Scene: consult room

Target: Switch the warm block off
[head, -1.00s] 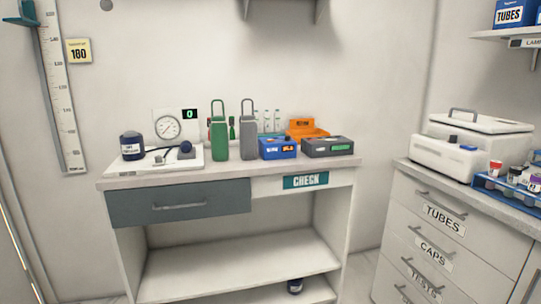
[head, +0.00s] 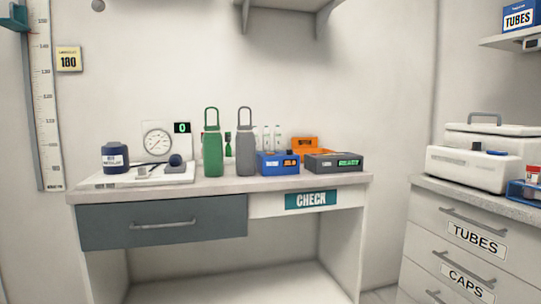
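Two small boxes with lit displays stand at the right of the check desk. The blue box (head: 277,163) has a small orange display and a white label too small to read. The dark grey box (head: 334,163) beside it has a green display that seems to read READY. I cannot tell for sure which of them is the warm block, and no switch can be made out clearly on either. Neither of my grippers is in view.
The desk (head: 215,188) with a CHECK label also holds a green bottle (head: 212,150), a grey bottle (head: 246,152), an orange bin (head: 304,145), a dial gauge (head: 158,143) and a navy jar (head: 115,157). A drawer cabinet (head: 455,215) stands at right.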

